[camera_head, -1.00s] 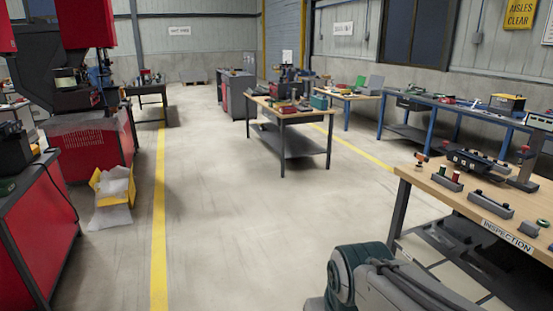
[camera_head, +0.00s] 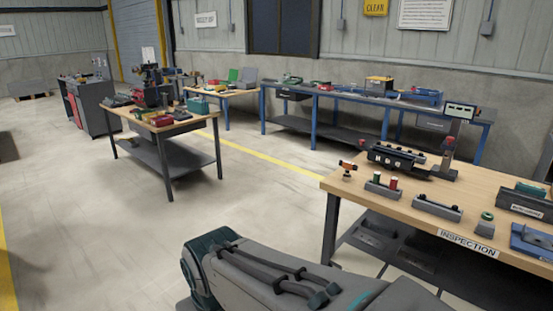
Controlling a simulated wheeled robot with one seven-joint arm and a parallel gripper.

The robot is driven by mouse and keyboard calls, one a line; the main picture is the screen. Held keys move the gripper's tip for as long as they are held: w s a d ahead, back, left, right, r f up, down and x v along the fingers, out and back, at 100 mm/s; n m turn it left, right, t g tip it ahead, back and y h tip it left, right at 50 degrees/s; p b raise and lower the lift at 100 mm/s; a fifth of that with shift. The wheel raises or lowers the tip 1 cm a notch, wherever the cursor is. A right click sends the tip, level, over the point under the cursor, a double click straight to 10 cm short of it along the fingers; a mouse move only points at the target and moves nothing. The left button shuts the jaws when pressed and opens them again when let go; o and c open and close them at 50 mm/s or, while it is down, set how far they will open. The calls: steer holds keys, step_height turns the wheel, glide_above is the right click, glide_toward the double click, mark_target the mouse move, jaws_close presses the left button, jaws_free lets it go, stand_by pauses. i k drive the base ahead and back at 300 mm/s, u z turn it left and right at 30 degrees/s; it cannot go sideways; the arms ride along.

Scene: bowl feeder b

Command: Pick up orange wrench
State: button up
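I cannot make out an orange wrench for certain in this view. A small orange and dark object (camera_head: 347,168) stands near the left corner of the inspection table (camera_head: 335,184); it looks more like a small fixture than a wrench, but it is too small to be sure. My gripper is not in view. Only a grey and teal part of my own arm shows at the bottom middle, in front of the inspection table.
The inspection table holds a black fixture (camera_head: 396,157), grey blocks (camera_head: 437,207) and a display stand (camera_head: 459,112). A cluttered wooden workbench (camera_head: 196,122) stands at left centre. Blue-legged benches (camera_head: 312,105) line the back wall. The floor (camera_head: 85,220) at left is open.

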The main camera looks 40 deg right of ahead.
mark_target(347, 177)
steer(key=z, duration=0.2)
steer(key=i, duration=1.6)
steer(key=z, duration=1.05)
steer(key=i, duration=0.95)
steer(key=z, duration=1.55)
steer(key=i, duration=0.6)
steer(key=z, duration=0.4)
